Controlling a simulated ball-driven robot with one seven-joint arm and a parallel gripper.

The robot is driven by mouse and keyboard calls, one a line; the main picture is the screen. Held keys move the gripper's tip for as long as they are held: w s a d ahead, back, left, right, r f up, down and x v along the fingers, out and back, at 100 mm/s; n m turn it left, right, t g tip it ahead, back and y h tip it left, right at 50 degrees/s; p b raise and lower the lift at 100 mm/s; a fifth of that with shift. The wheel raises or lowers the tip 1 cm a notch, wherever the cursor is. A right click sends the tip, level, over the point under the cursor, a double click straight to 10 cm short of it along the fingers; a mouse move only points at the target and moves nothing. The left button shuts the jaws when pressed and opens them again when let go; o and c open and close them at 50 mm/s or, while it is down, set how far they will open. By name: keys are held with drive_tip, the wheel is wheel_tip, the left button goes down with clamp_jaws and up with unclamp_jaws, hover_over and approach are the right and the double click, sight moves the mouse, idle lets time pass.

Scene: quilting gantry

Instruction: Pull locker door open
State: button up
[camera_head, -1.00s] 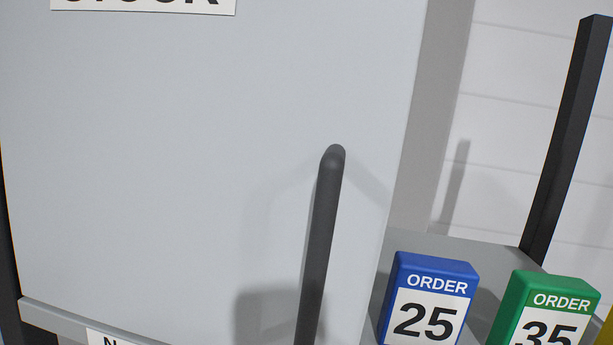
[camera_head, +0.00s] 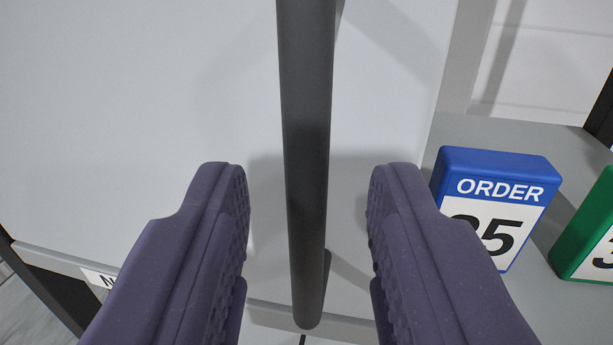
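The locker door (camera_head: 130,110) is a flat light grey panel and looks shut. Its handle (camera_head: 305,150) is a dark grey upright bar near the door's right edge, with its lower end in view and its top cut off by the frame. My gripper (camera_head: 307,185) is open, with one purple finger left of the bar and one right of it. There is a clear gap on both sides, and neither finger appears to touch the bar.
A blue ORDER box (camera_head: 500,180) stands on a grey shelf (camera_head: 520,130) close to the right finger. A green box (camera_head: 590,235) stands further right. A dark post (camera_head: 600,118) rises at the right edge.

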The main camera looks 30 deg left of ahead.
clamp_jaws()
drive_tip(key=shift+s, duration=0.1)
